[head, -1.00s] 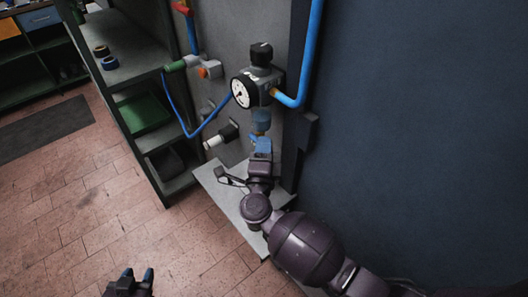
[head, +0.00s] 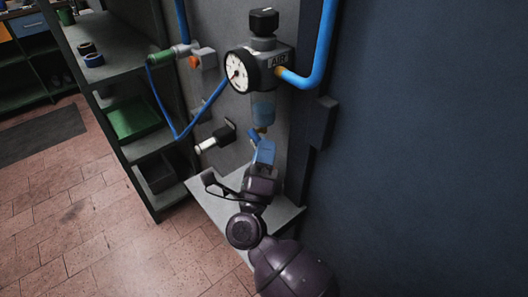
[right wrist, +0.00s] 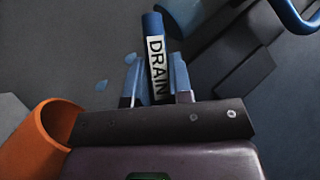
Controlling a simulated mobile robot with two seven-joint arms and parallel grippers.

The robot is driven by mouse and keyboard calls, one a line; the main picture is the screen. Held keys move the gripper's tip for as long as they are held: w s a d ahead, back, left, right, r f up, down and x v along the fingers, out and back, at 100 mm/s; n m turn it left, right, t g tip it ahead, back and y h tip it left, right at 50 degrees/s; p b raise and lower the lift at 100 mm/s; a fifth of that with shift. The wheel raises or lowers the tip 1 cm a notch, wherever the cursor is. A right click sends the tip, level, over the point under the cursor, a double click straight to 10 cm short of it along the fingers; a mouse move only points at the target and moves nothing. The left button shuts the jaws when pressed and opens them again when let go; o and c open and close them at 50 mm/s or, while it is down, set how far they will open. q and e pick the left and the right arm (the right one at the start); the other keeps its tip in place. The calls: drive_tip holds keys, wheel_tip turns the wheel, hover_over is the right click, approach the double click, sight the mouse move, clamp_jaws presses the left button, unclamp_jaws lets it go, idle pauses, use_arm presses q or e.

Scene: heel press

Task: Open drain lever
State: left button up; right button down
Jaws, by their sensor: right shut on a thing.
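The drain lever (right wrist: 154,50) is a blue bar with a white DRAIN label in the right wrist view. My right gripper (right wrist: 157,82) has its blue fingers on both sides of it and is shut on it. In the head view my right gripper (head: 263,152) is just under the clear bowl (head: 263,108) of the air regulator (head: 268,58). There the fingers mostly hide the lever, and a small brass fitting (head: 259,131) shows above them. My left gripper is out of view.
A round gauge (head: 238,71) and a thick blue pipe (head: 318,60) join the regulator. A black-and-white fitting (head: 215,138) sticks out at left. A shelf unit (head: 118,70) stands further left. An orange cylindrical thing (right wrist: 45,140) shows in the wrist view.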

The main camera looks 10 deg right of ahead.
drive_tip(key=shift+f, duration=0.15)
idle(0.3)
drive_tip(key=c, duration=1)
unclamp_jaws()
drive_tip(key=shift+h, duration=0.3)
drive_tip(key=shift+c, duration=0.2)
drive_tip(key=b+v, duration=0.1)
drive_tip(key=v, duration=0.9)
drive_tip(key=shift+s, duration=0.4)
drive_tip(key=shift+a+f, duration=0.1)
